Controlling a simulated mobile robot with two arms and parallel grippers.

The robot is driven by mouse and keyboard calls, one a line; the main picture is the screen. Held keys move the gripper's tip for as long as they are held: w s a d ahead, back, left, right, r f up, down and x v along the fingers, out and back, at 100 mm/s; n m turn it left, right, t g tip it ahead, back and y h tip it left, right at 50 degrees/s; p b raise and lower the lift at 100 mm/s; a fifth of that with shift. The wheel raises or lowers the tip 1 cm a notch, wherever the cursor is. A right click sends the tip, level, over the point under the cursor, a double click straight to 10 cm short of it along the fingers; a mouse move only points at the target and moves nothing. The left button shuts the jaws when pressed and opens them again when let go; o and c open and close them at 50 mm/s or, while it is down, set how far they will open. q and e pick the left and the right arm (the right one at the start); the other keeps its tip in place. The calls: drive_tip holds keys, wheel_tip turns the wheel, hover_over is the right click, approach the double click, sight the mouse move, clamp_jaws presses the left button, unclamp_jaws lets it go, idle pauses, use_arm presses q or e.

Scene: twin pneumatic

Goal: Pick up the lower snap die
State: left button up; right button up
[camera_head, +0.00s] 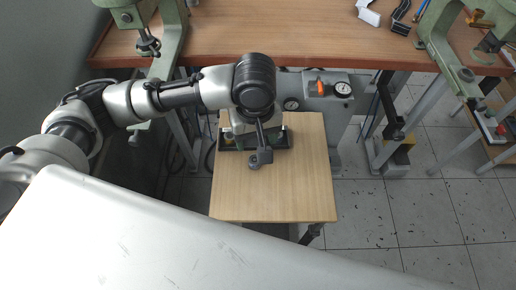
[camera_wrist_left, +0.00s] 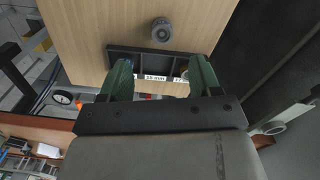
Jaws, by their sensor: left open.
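A small dark grey round die with a hole in its top (camera_wrist_left: 162,29) lies on the light wooden table top, apart from the black tray. I take it to be the lower snap die; it also shows in the head view (camera_head: 254,165), close to a dark part of my wrist. My left gripper (camera_wrist_left: 159,68) is open and empty. Its two green fingers are over the black tray (camera_wrist_left: 146,57), and the die lies beyond the fingertips. In the head view the left gripper (camera_head: 256,136) is partly hidden by my wrist. My right gripper is not in view.
The black tray (camera_head: 283,141) has white size labels and sits at the table's back edge. The small wooden table (camera_head: 285,195) is clear in front. A grey unit with gauges and an orange-red knob (camera_head: 320,89) stands behind it. A workbench (camera_head: 270,35) with green presses lies further back.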

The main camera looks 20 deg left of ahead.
sight(255, 159)
use_arm(q)
drive_tip(key=f, duration=0.4)
drive_tip(key=shift+s, duration=0.25)
drive_tip(key=shift+w+a+f, duration=0.1)
drive_tip(key=shift+w+f, duration=0.1)
drive_tip(key=shift+f, duration=1.35)
drive_tip(key=shift+w+a+f, duration=0.1)
drive_tip(key=shift+w+f, duration=0.05)
drive_tip(key=shift+f, duration=1.35)
drive_tip(key=shift+c, duration=0.4)
drive_tip(key=c, duration=1)
drive_tip(key=shift+r, duration=0.1)
